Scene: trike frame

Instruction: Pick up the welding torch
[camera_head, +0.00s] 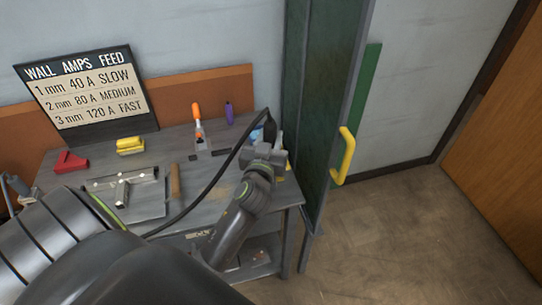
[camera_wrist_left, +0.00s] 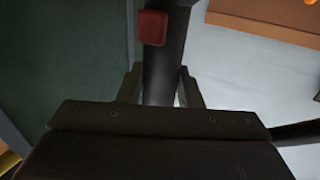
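The welding torch (camera_head: 270,127) is a dark handle with a black cable that arcs down to the left across the bench. In the left wrist view the black torch handle (camera_wrist_left: 165,75) stands between the two fingers, with a red trigger (camera_wrist_left: 152,27) on it. My left gripper (camera_head: 266,147) is at the right end of the bench; its fingers sit close on both sides of the handle and appear shut on it. It also shows in the left wrist view (camera_wrist_left: 162,90). The torch's lower end is hidden by the gripper. My right gripper is out of view.
The grey bench (camera_head: 215,175) holds a red block (camera_head: 70,162), yellow blocks (camera_head: 130,145), metal tubes (camera_head: 122,183), an orange-handled tool (camera_head: 197,115) and a purple item (camera_head: 229,112). A settings sign (camera_head: 88,95) stands behind. A green screen (camera_head: 325,110) with a yellow handle (camera_head: 345,157) borders the right.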

